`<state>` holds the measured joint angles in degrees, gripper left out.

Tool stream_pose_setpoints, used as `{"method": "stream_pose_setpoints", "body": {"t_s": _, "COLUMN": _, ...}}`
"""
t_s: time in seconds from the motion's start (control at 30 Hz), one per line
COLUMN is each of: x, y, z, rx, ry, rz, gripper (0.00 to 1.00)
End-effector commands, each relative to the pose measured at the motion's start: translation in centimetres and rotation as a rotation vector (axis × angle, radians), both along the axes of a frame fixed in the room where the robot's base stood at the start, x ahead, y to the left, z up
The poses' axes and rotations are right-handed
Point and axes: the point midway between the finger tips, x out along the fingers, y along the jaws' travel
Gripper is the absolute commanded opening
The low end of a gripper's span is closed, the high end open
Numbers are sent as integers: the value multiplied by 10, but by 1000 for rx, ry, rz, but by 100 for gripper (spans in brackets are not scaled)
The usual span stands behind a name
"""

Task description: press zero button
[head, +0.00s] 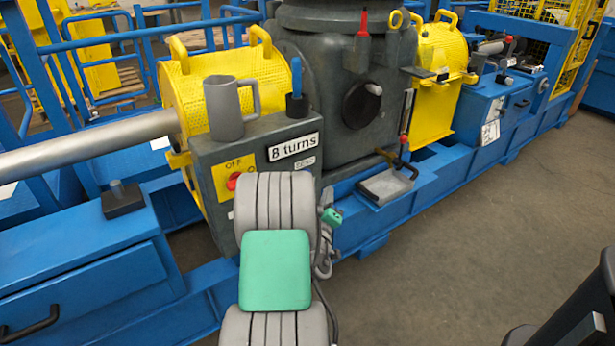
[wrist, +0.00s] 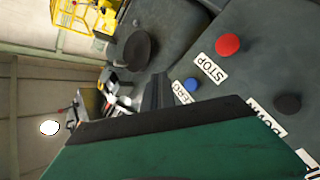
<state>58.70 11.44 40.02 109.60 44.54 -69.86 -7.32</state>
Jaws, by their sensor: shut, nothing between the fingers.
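The zero button is a small blue button (wrist: 191,84) on a dark grey machine face in the wrist view. A white label reading "ZERO" (wrist: 182,93) lies beside it, partly hidden by my gripper. My gripper (wrist: 158,82) shows dark fingers, shut and empty, with a green hand body below. The fingertips appear just left of the blue button in the picture; I cannot tell the depth gap, and no contact is visible. In the head view my grey arm with a green pad stands in front of the machine, and the blue button is not visible.
In the wrist view a red button (wrist: 228,45) labelled "STOP" and a black button (wrist: 288,104) sit near the blue one. A dark round knob (wrist: 136,50) is further left. In the head view, a grey mug (head: 226,110) stands on the control box (head: 210,158).

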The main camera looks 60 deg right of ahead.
Motion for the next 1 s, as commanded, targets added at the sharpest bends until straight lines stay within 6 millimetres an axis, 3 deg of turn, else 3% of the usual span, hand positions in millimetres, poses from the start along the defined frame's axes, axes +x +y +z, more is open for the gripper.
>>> {"method": "stream_pose_setpoints", "body": {"t_s": 0.3, "x": 43, "y": -21, "z": -2, "rx": 0, "ry": -1, "rz": 3, "gripper": 0}}
{"method": "stream_pose_setpoints", "body": {"t_s": 0.5, "x": 60, "y": -30, "z": -1, "rx": 1, "ry": 0, "rz": 1, "gripper": 0}}
{"method": "stream_pose_setpoints", "body": {"t_s": 1.0, "x": 64, "y": -32, "z": -1, "rx": 2, "ry": -1, "rz": 0, "gripper": 0}}
